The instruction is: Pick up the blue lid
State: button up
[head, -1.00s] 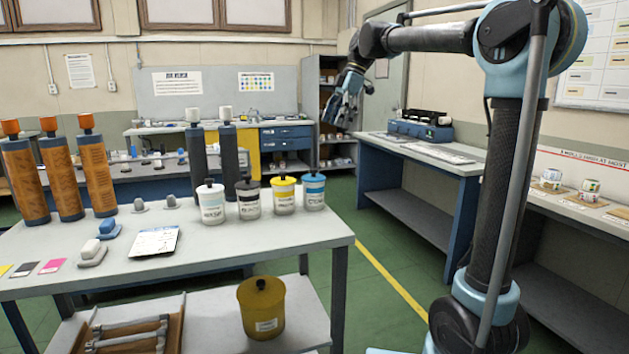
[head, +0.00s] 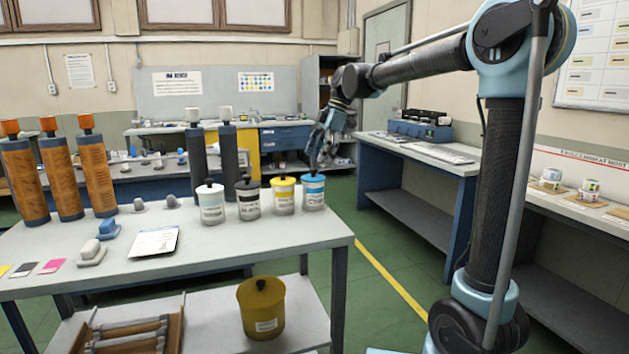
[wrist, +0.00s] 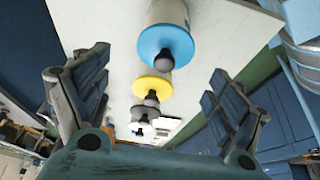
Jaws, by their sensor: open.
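The blue lid (head: 313,177) sits on a white pot (head: 313,196) at the right end of a row of pots on the near table. It has a dark knob on top. In the wrist view the blue lid (wrist: 166,46) shows at the upper middle, with its knob towards me. My gripper (head: 322,155) is just above the blue lid in the head view, fingers pointing down. In the wrist view my gripper (wrist: 155,100) is open and empty, its fingers wide apart on either side.
Pots with a yellow lid (head: 283,181), a black lid (head: 247,184) and a grey-white lid (head: 209,189) stand close to the left. Two dark rolls (head: 229,160) stand behind them. A yellow pot (head: 261,308) is on the lower shelf. Open floor lies right of the table.

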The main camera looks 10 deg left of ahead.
aim_at(313, 170)
jog(key=shift+d+x, duration=0.2)
jog(key=shift+x, duration=2.5)
jog(key=shift+s, duration=0.15)
jog(key=c, duration=1)
